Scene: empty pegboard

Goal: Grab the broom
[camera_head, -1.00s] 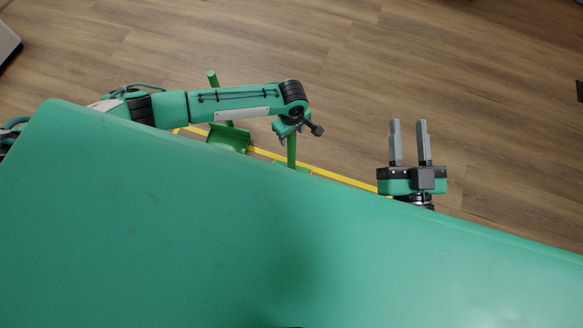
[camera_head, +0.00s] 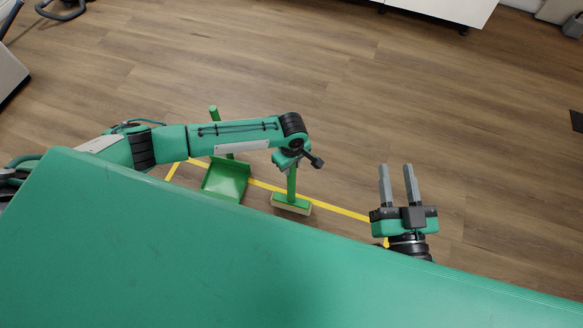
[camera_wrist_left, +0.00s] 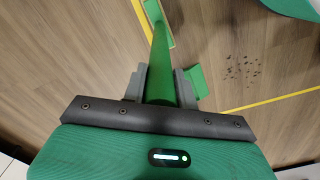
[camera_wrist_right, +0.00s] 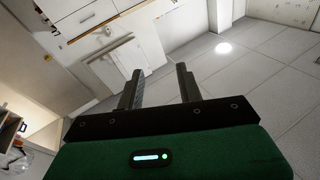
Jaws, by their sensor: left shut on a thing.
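The green broom (camera_head: 291,185) stands roughly upright on the wood floor, its wide head (camera_head: 291,204) at floor level inside the yellow line. My left gripper (camera_head: 288,160) is at the upper part of its handle. In the left wrist view the green handle (camera_wrist_left: 161,65) runs between the two fingers of my left gripper (camera_wrist_left: 160,82), which are shut on it. My right gripper (camera_head: 398,183) is open and empty, fingers apart, to the right of the broom; its open fingers (camera_wrist_right: 158,85) also show in the right wrist view.
A green dustpan (camera_head: 226,180) with an upright handle stands left of the broom. Yellow tape (camera_head: 340,209) marks the floor. Dark specks (camera_wrist_left: 243,70) lie on the floor in the left wrist view. White furniture (camera_head: 440,8) stands at the far edge. Open floor lies beyond the broom.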

